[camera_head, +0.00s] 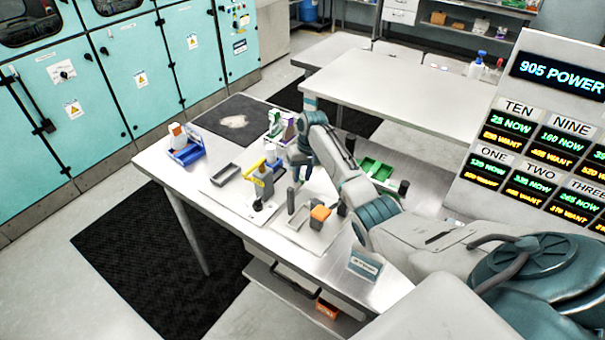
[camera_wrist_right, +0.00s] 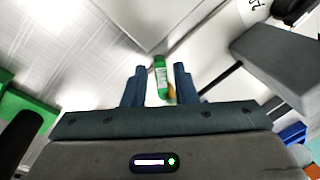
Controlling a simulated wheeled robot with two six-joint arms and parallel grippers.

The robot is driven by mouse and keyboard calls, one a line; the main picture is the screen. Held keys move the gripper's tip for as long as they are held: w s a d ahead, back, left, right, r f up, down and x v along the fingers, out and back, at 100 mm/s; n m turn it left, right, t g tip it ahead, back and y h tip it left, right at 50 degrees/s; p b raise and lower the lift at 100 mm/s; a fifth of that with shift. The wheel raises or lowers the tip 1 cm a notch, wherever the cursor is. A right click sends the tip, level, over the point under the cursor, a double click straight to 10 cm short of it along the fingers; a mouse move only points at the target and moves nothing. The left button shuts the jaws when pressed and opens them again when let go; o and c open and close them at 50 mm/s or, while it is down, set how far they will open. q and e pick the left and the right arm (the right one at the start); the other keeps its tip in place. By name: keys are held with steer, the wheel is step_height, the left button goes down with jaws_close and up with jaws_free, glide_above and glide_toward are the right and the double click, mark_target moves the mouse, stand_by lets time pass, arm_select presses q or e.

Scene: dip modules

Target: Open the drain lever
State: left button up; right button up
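My right gripper (camera_head: 303,170) hangs over the middle of the table, just right of a grey stand with a yellow arm-like part (camera_head: 256,168). I cannot tell for sure which part is the drain lever; this yellow part may be it. In the right wrist view the gripper's two blue fingers (camera_wrist_right: 160,82) are apart. A narrow green piece with a pale label (camera_wrist_right: 160,76) shows between them, with a gap on each side. A bit of yellow shows just below it. My left gripper is not in view.
The metal table (camera_head: 190,180) carries a blue rack (camera_head: 186,152) with bottles, grey trays (camera_head: 225,174), an orange-topped block (camera_head: 320,213) and a green bin (camera_head: 376,169). A small sign (camera_head: 366,264) stands near the front edge. A display board (camera_head: 545,130) stands at right.

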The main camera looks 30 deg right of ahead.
jaws_close()
steer(key=shift+w+d+n, duration=0.1)
steer(key=shift+d+n, duration=0.2)
steer(key=shift+n, duration=0.4)
steer(key=shift+w+d+n, duration=0.1)
steer(key=shift+d+n, duration=0.15)
steer(key=shift+n, duration=0.45)
steer(key=n, duration=0.1)
steer(key=d+n+b, duration=0.1)
steer(key=n, duration=0.1)
steer(key=shift+w+g, duration=0.2)
steer(key=shift+g, duration=0.2)
steer(key=shift+r, duration=0.1)
steer(key=shift+o, duration=1.3)
jaws_free()
step_height(320, 180, up, 11)
steer(key=d+b, duration=0.1)
steer(key=b, duration=0.3)
steer(key=shift+w+d+f, duration=0.2)
steer(key=shift+d, duration=0.1)
